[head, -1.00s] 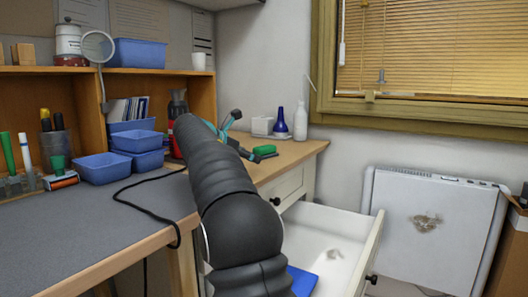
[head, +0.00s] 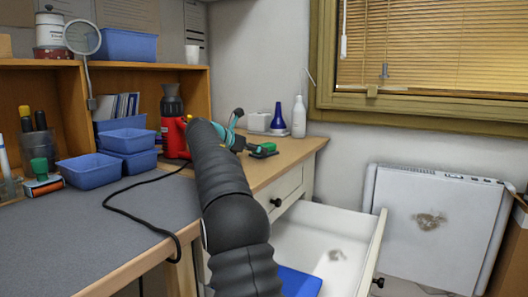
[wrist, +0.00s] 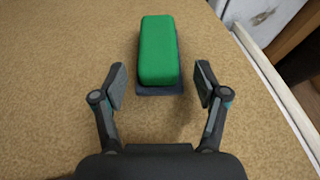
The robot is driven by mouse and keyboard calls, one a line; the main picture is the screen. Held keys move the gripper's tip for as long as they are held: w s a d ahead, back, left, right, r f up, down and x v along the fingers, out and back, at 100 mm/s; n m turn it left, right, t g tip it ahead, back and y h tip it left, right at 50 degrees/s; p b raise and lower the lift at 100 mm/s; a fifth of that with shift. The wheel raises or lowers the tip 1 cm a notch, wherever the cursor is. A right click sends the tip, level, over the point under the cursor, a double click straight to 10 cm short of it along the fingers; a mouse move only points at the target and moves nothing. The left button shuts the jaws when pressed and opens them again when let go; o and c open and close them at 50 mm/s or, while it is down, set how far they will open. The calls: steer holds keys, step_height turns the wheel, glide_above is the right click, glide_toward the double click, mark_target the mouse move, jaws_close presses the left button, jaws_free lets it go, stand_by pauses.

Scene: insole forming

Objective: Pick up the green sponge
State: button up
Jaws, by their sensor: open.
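The green sponge (wrist: 159,50) is a rectangular block with a thin dark layer beneath it, lying on the wooden worktop. In the wrist view it is just ahead of my gripper (wrist: 161,85), centred between the two fingers, with its near end close to the fingertip line. The fingers are spread apart with nothing held between them. In the head view the sponge (head: 268,147) is small, near the right part of the worktop, beside my gripper (head: 252,150), which is partly hidden by my arm.
An open white drawer (head: 372,262) sticks out below the worktop (head: 300,150). Behind the sponge stand a white bottle (head: 299,117) and a blue bottle (head: 278,119). A black cable (head: 118,208) crosses the grey mat.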

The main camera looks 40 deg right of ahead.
steer(key=shift+w+d+f, duration=0.15)
steer(key=shift+d+f, duration=0.1)
steer(key=shift+d, duration=0.15)
steer(key=c, duration=1.2)
steer(key=shift+r, duration=0.15)
steer(key=shift+c, duration=0.2)
steer(key=shift+r, duration=1.8)
steer(key=s+d+r, duration=0.6)
steer(key=s+r, duration=0.1)
steer(key=s, duration=0.3)
